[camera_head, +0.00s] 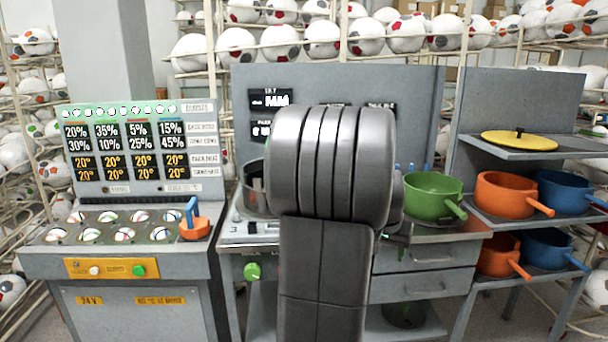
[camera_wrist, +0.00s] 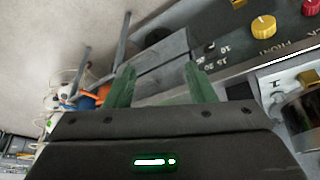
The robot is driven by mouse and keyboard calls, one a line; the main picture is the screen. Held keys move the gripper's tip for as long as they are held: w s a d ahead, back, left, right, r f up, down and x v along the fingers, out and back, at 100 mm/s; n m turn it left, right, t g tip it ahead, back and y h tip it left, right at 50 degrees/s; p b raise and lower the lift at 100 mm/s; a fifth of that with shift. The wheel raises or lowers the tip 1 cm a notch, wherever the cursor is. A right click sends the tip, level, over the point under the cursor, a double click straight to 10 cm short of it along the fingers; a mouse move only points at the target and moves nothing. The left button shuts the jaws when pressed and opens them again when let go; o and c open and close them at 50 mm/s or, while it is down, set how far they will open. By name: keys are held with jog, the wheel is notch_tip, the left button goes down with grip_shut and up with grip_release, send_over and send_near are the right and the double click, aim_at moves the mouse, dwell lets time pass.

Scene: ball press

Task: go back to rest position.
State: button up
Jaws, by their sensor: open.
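My gripper (camera_wrist: 158,85) shows in the wrist view with its two green fingers apart and nothing between them. It is above the front of a grey machine, and the wrist picture is tilted.
Left stands a console (camera_head: 130,262) with an orange-and-blue scoop (camera_head: 195,227) and balls in its cups. Right of my arm is a green pot (camera_head: 432,193). Shelves farther right hold orange pots (camera_head: 505,193), blue pots (camera_head: 565,190) and a yellow lid (camera_head: 519,141). Ball racks surround everything.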

jog(key=shift+w+a+f, duration=0.35)
jog(key=shift+a+f, duration=0.35)
